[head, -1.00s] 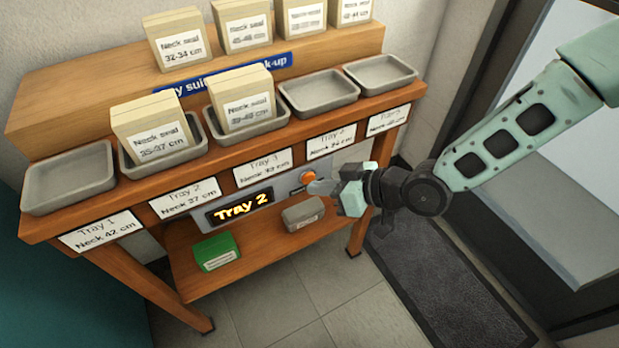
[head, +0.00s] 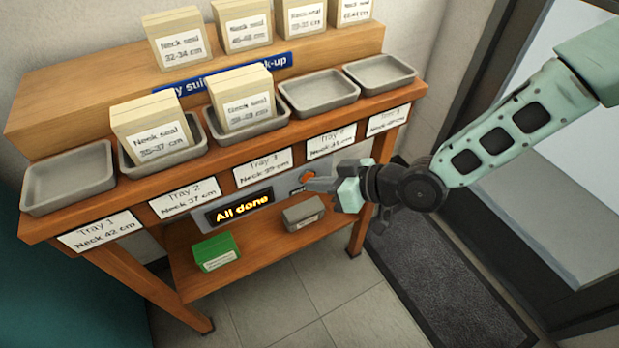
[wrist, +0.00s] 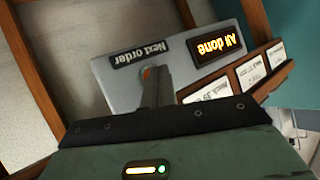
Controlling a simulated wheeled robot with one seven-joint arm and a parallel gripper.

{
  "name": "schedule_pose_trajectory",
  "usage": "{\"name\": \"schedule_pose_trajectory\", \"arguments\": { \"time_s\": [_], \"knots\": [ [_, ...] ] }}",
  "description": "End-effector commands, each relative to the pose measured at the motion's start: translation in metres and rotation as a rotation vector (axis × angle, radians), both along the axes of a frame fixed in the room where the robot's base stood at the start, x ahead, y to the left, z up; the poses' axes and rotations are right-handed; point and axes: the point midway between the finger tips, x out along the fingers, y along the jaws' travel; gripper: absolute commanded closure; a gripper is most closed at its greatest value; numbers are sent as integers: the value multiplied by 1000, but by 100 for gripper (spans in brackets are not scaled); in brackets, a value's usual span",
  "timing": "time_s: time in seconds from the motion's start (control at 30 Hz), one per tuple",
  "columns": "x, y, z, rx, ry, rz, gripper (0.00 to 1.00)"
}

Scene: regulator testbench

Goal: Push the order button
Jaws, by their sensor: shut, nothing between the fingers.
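The orange order button (head: 307,176) sits on a grey panel (head: 268,197) under the tray shelf. In the wrist view the button (wrist: 147,72) shows beside the label "Next order" (wrist: 140,53), partly hidden by my fingers. My gripper (head: 310,185) is shut and empty, its tips right at the button. I cannot tell if they touch it. The display (head: 240,207) on the panel reads "All done"; it also shows in the wrist view (wrist: 218,49).
Boxed neck seals stand in the Tray 2 (head: 190,152) and Tray 3 (head: 247,127) places; the other trays are empty. More boxes stand on the upper shelf (head: 100,93). A green box (head: 216,252) and a grey box (head: 303,213) lie on the lower shelf.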

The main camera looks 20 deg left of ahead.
Motion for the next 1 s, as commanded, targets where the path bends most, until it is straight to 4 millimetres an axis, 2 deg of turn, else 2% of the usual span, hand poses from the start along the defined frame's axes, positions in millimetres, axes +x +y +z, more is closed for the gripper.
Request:
{"name": "schedule_pose_trajectory", "arguments": {
  "time_s": [1.0],
  "knots": [
    [-13,-15,1,1,0,0,100]
  ]
}}
